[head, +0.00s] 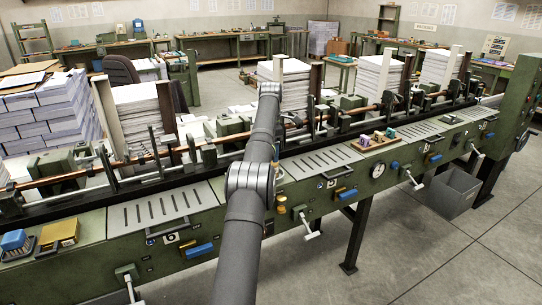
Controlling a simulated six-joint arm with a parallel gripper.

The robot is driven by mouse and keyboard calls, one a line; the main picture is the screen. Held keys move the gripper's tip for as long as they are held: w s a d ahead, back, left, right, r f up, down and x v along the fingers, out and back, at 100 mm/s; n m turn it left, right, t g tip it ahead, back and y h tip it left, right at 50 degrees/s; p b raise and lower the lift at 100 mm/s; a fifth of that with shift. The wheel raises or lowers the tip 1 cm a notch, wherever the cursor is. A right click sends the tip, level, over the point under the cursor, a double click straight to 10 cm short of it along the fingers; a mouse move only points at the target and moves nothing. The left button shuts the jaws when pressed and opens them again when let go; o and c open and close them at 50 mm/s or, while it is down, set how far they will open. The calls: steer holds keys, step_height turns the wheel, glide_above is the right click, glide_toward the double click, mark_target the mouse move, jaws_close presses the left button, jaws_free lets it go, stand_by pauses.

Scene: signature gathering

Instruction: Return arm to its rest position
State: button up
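My arm rises from the bottom centre of the head view and reaches away over the green gathering machine (90,222). My arm's far end is near the middle of the picture, in front of a stack of paper. My gripper cannot be made out there, so whether it is open or shut does not show. No held object is visible.
Tall paper stacks (140,120) stand along the machine's back side. A small wooden tray (372,146) with several small items lies on the machine's top at right. A grey bin (453,192) stands on the floor below. The floor (440,260) at front right is clear.

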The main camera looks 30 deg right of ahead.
steer(key=shift+r, duration=0.2)
steer(key=shift+f, duration=0.15)
step_height(320, 180, down, 6)
steer(key=shift+r, duration=0.15)
step_height(320, 180, up, 2)
steer(key=shift+r, duration=1.1)
